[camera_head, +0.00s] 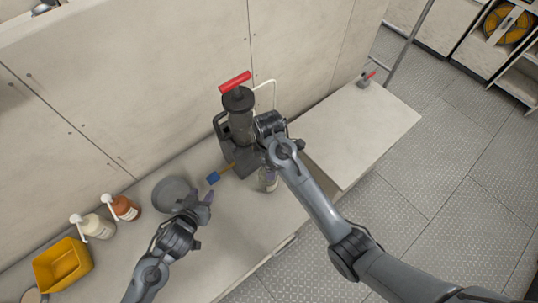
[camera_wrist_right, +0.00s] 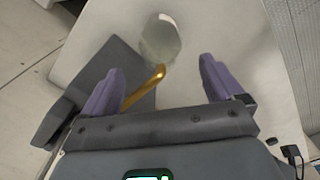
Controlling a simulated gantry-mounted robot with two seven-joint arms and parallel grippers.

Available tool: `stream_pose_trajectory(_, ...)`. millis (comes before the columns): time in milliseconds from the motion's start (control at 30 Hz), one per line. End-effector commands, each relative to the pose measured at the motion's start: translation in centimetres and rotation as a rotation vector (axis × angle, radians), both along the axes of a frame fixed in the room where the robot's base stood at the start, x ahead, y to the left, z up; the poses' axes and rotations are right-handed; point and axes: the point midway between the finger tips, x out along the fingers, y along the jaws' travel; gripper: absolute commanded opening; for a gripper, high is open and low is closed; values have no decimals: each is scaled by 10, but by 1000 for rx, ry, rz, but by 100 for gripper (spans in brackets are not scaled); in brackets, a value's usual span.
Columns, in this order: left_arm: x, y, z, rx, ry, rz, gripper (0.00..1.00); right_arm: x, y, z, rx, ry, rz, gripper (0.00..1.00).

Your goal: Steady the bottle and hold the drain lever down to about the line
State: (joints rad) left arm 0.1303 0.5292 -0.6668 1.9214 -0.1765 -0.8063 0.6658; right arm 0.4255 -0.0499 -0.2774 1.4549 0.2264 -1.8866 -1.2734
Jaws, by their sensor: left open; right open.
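A pale bottle (camera_head: 268,180) stands on the counter beside the grey dispenser, partly covered by my right arm; a clear rounded shape, probably this bottle (camera_wrist_right: 160,38), shows in the right wrist view. My right gripper (camera_wrist_right: 155,72) is open, the clear shape lying just past its fingertips, with no contact visible. The drain lever (camera_head: 214,177) has a blue grip and a brass-coloured arm on the dispenser's left side. A brass rod (camera_wrist_right: 143,87) shows between my right fingers. My left gripper (camera_head: 202,199) is open and empty near the grey bowl, apart from the lever. I cannot make out the line.
The dispenser (camera_head: 241,128) has a red T-handle (camera_head: 235,82). A grey bowl (camera_head: 172,192), a brown bottle (camera_head: 126,208), a cream bottle (camera_head: 97,226) and a yellow bin (camera_head: 63,264) are at left.

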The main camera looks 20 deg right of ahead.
Motion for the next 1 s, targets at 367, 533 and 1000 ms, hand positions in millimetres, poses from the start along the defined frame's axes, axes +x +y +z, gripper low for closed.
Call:
stream_pose_trajectory(367, 0, 0, 0, 0, 0, 0, 43, 0, 0, -52, 0, 1, -1, 94)
stream_pose_trajectory(533, 0, 0, 0, 0, 0, 0, 43, 0, 0, -62, 0, 0, -2, 94)
stream_pose_trajectory(1000, 0, 0, 0, 0, 0, 0, 43, 0, 0, -65, 0, -1, -2, 77)
